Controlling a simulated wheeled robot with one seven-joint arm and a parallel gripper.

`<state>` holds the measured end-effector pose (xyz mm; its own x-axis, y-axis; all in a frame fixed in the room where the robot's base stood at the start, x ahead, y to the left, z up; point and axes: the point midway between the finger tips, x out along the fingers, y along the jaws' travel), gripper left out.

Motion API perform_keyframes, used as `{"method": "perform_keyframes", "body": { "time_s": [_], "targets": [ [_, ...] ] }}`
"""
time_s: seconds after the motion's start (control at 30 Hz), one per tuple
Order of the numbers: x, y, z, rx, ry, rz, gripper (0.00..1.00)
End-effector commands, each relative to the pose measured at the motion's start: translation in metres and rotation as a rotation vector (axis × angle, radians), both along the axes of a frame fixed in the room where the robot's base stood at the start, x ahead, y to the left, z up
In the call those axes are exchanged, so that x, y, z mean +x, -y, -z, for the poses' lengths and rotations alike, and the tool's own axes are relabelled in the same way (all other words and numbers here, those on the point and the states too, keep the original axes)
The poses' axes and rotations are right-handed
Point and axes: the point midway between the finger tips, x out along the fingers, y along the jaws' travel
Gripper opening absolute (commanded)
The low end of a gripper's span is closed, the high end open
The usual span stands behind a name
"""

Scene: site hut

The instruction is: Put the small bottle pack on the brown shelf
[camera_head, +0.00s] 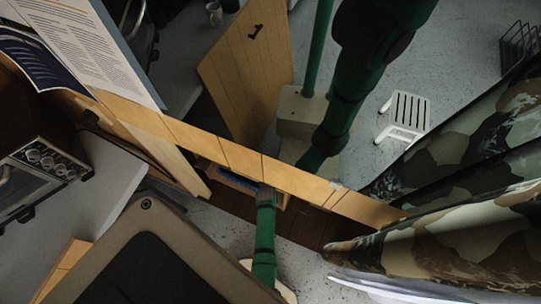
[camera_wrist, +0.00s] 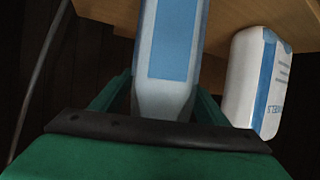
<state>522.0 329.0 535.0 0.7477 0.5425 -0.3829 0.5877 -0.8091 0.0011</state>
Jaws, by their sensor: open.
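In the wrist view a pale bottle-like pack with a blue label (camera_wrist: 176,40) stands between the two green fingers of my gripper (camera_wrist: 164,88), its tapered end toward the palm. The fingers are open on either side of it; I cannot tell whether either touches it. In the head view my gripper (camera_head: 268,192) is at a wooden unit, beside a small blue item (camera_head: 238,178) partly hidden under its top edge. A light brown wooden board (camera_wrist: 262,18) shows behind the pack in the wrist view. I cannot tell which board is the brown shelf.
A white and blue pack with lettering (camera_wrist: 252,80) is close to the right finger. A long wooden edge (camera_head: 230,155) crosses above my gripper. A dark-seated chair (camera_head: 150,265) is at lower left, camouflage cloth (camera_head: 450,240) at right, and a white stool (camera_head: 405,115) on open floor.

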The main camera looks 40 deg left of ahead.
Motion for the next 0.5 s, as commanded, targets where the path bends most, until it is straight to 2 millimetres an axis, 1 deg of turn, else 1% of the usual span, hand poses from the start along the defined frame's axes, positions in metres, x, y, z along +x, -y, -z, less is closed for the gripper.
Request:
{"method": "perform_keyframes", "body": {
  "time_s": [0.17,0.5],
  "targets": [
    [-0.018,0.014,-0.008,-0.001,-0.001,0.001,0.68],
    [-0.064,0.047,-0.031,-0.002,-0.001,0.0,0.68]
  ]
}}
